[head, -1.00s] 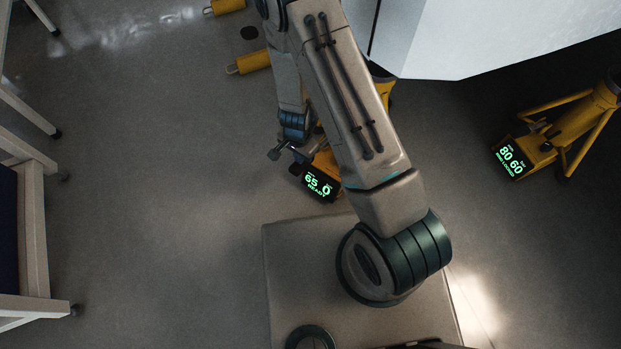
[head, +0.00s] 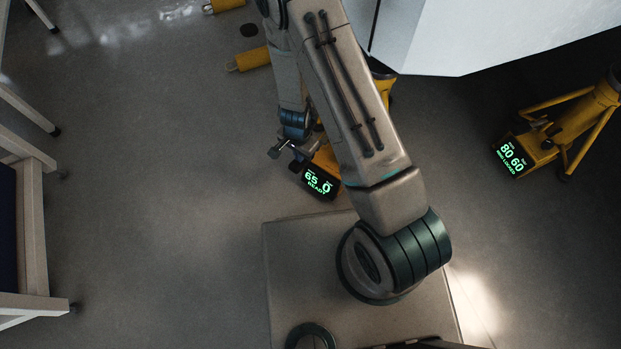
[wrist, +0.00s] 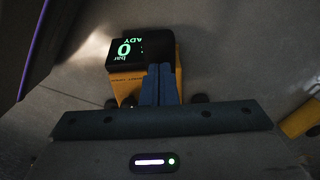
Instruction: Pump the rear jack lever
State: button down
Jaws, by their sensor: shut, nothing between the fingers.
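The near yellow jack stands on the floor in front of my base, partly covered by my arm in the head view. Its dark display (head: 320,183) reads 65, 0 and READY. In the wrist view the display (wrist: 124,50) shows 0 bar, with the yellow jack body (wrist: 128,84) beside and below it. My gripper (wrist: 160,68) is shut and empty, its blue fingers together in front of the jack body. In the head view the gripper is at the arm's end, just left of the jack; its fingertips are not clear. I cannot make out the lever with certainty.
Another yellow jack (head: 565,130) stands at the right; its display (head: 510,158) reads 80 and 60. A large pale body (head: 480,35) overhangs at the top right. Yellow cylinders (head: 250,60) lie at the top. White-framed furniture (head: 33,230) stands left. Floor between is clear.

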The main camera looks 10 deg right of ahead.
notch_tip(320, 180, down, 8)
jog(key=b, duration=0.6)
notch_tip(320, 180, up, 9)
jog(key=p, duration=0.7)
jog(key=shift+f, duration=0.15)
dwell(0.4)
notch_tip(320, 180, up, 5)
jog(key=p, duration=0.4)
jog(key=shift+p, duration=0.4)
